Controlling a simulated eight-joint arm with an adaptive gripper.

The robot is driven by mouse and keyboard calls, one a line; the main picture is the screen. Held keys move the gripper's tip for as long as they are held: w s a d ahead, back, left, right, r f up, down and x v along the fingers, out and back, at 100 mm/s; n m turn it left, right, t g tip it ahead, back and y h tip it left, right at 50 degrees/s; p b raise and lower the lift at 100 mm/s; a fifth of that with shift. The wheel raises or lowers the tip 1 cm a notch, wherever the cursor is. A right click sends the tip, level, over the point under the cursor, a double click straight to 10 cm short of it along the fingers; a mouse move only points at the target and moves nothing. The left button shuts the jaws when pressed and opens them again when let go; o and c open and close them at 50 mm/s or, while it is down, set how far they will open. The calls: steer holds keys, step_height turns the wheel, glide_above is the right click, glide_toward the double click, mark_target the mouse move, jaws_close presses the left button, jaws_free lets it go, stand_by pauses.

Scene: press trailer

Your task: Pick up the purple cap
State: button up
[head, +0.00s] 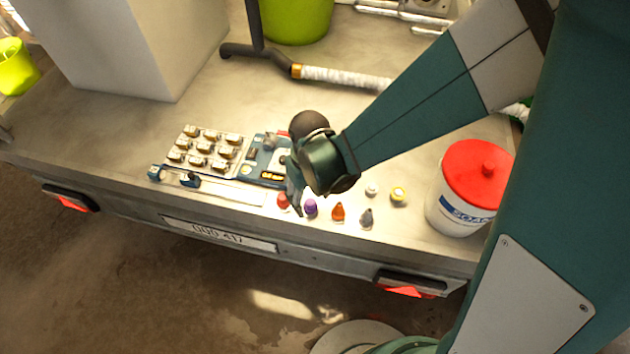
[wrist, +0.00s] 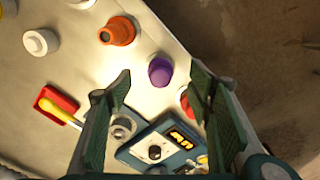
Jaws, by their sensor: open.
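The purple cap (head: 310,207) stands on the trailer bed near its front edge, between a red cap (head: 283,201) and an orange cap (head: 338,212). In the wrist view the purple cap (wrist: 160,71) appears between and just beyond my open fingertips, with nothing gripped. My gripper (wrist: 160,88) also shows in the head view (head: 294,190), just left of the purple cap and partly hidden by my wrist. The red cap (wrist: 186,101) is partly hidden by the right finger in the wrist view. The exact height of my fingers above the bed is unclear.
A grey cap (head: 366,217), a white cap (head: 372,189) and a yellow cap (head: 399,196) stand to the right. A white bucket with a red lid (head: 477,170) is farther right. A device with a lit display (wrist: 173,142) lies under the gripper.

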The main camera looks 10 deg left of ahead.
mark_target(310, 202)
steer(key=shift+a+f+b, duration=0.1)
steer(key=shift+f+b, duration=0.85)
steer(key=shift+f, duration=1.55)
steer(key=c, duration=1)
